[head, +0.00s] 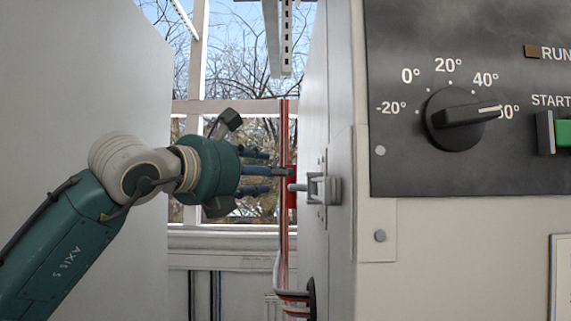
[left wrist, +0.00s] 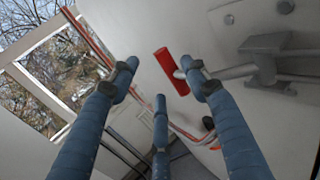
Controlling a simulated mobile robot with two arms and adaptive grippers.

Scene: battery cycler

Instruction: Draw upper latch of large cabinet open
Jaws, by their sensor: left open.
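The upper latch of the large cabinet has a red handle (head: 291,187) on a short metal rod, with a grey bracket (head: 323,188) on the cabinet's side. In the left wrist view the red handle (left wrist: 166,64) lies just past the fingertips, and the bracket (left wrist: 265,55) is at upper right. My left gripper (head: 278,172) is open, its blue-grey fingers pointing right at the handle. In the left wrist view the fingers (left wrist: 160,84) are spread around the space in front of the handle; I cannot tell whether any finger touches it. My right gripper is not in view.
The large cabinet (head: 379,280) fills the right, with a black control panel (head: 400,60) and temperature knob (head: 455,118). Red and white cables (head: 284,245) run vertically behind the handle. A pale flat panel (head: 80,80) stands at left, and a window (head: 240,60) is behind.

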